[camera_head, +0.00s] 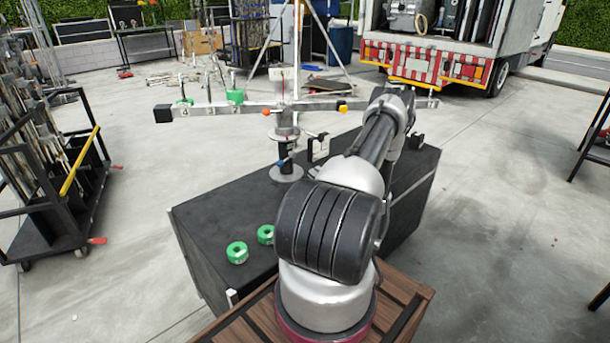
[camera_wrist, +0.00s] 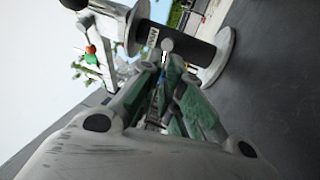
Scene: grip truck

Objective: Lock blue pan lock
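A camera-crane stand rises from a round grey foot (camera_head: 286,173) on the black case. A small blue-tinted part (camera_head: 283,155) shows low on its post, too small to make out as a lock. In the wrist view the post is a dark cylinder (camera_wrist: 192,48) with a label, between a pale disc and the round foot (camera_wrist: 218,57). A small pale knob or lever (camera_wrist: 166,45) sticks out from it, just beyond the fingertips. My gripper (camera_wrist: 163,68) has green-padded fingers converging close together near the knob. Whether they touch or hold it is unclear.
The horizontal crane bar (camera_head: 225,108) with orange and yellow knobs crosses above the case. Two green rings (camera_head: 237,253) lie on the black case (camera_head: 205,215). A rack cart (camera_head: 50,185) stands left, a truck (camera_head: 430,62) behind. The floor to the right is largely clear.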

